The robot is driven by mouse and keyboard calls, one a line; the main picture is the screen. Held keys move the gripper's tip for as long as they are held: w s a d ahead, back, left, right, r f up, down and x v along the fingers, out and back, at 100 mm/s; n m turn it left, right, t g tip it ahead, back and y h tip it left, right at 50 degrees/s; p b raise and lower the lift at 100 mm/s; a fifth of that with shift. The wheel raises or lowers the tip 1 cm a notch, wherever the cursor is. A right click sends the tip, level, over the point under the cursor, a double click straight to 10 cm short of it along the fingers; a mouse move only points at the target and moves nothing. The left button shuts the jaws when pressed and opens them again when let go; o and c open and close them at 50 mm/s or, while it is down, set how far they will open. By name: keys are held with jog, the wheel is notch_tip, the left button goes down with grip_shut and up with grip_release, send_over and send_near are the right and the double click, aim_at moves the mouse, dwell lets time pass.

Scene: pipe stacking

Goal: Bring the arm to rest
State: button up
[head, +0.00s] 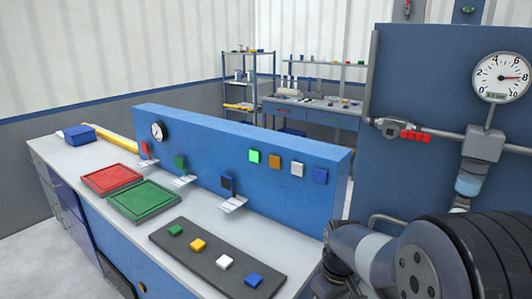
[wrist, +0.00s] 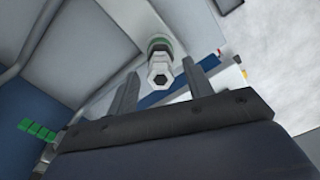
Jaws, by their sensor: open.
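My arm (head: 420,255) shows folded at the lower right of the head view, close in front of the blue panel. My gripper (wrist: 160,70) is in the wrist view, with its two dark fingers apart. A pale hexagonal fitting with a green ring (wrist: 159,62) appears between and beyond the fingertips. I see no finger touching it, and its distance is unclear. The fingertips do not show in the head view.
A workbench holds a red tray (head: 112,179), a green tray (head: 145,205) and a dark strip with coloured blocks (head: 217,258). A blue upright board (head: 240,150) stands behind them. At right, a gauge (head: 501,77) and pipes (head: 450,140) sit near my arm.

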notch_tip(320, 180, up, 9)
jog(key=shift+f, duration=0.1)
notch_tip(320, 180, down, 11)
jog(key=shift+s+f, duration=0.1)
notch_tip(320, 180, up, 13)
jog(key=p, duration=1)
jog(key=w+f+m+b, duration=0.2)
jog(key=w+f+m, duration=0.1)
jog(key=f, duration=0.5)
jog(key=shift+w+m+b, duration=0.3)
jog(key=shift+w+m, duration=0.1)
jog(key=shift+m, duration=0.2)
jog(key=shift+r, duration=0.1)
